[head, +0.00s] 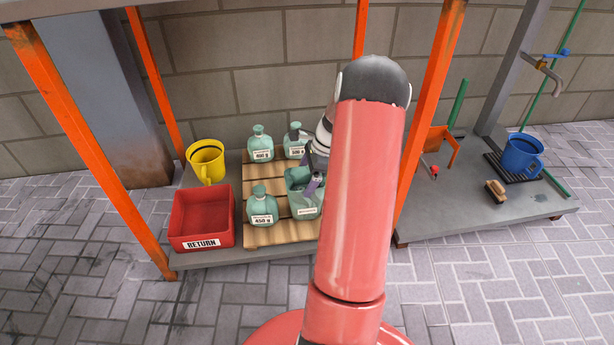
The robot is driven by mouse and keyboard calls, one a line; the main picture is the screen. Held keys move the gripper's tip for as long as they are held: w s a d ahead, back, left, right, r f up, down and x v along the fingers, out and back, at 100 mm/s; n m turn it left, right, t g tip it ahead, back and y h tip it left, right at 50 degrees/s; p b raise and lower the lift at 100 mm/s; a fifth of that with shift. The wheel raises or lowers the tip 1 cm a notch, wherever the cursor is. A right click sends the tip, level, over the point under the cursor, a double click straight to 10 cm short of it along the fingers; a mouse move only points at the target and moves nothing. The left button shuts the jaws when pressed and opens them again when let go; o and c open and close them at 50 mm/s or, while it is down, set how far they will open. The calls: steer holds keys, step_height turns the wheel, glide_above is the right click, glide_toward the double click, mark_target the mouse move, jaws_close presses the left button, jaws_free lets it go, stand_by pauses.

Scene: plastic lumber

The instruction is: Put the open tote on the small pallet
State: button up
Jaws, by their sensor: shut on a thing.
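The open tote (298,201) is a small teal open-topped container with a white label, at the front right of the small wooden pallet (262,236). My gripper (314,183) is shut on the tote's right side, at its rim. The tote looks upright and over the pallet slats. I cannot tell whether it rests on them or hangs just above. My red arm hides the pallet's right side and part of the gripper.
Teal bottles stand on the pallet: front left (263,209), back left (260,146) and back right (294,142). A red RETURN bin (202,242) and yellow jug (206,163) are left. Orange posts (92,150) frame the shelf. A blue jug (521,155) and brush (496,192) are right.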

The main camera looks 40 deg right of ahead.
steer(key=o, duration=1.4)
steer(key=shift+f, duration=0.1)
steer(key=shift+c, duration=0.2)
steer(key=p+v, duration=0.3)
steer(key=v, duration=0.9)
steer(key=a+r+n+h, duration=0.2)
steer(key=a+r+n, duration=0.4)
steer(key=a+r, duration=0.4)
steer(key=s+a+r+n+h, duration=0.1)
steer(key=s+a+r+n, duration=0.2)
steer(key=a, duration=0.4)
steer(key=s+a+r+n+t, duration=0.1)
steer(key=s+a+r+n, duration=0.1)
steer(key=s+a+n, duration=0.3)
steer(key=s+a+r+n+h, duration=0.15)
steer(key=a+n, duration=0.25)
steer(key=a, duration=0.4)
steer(key=s+a+n+t, duration=0.2)
steer(key=s+a+n, duration=0.2)
steer(key=s+n, duration=0.2)
steer(key=shift+s+f, duration=0.2)
steer(key=shift+s, duration=0.8)
steer(key=shift+a+y, duration=0.15)
steer(key=shift+y, duration=0.1)
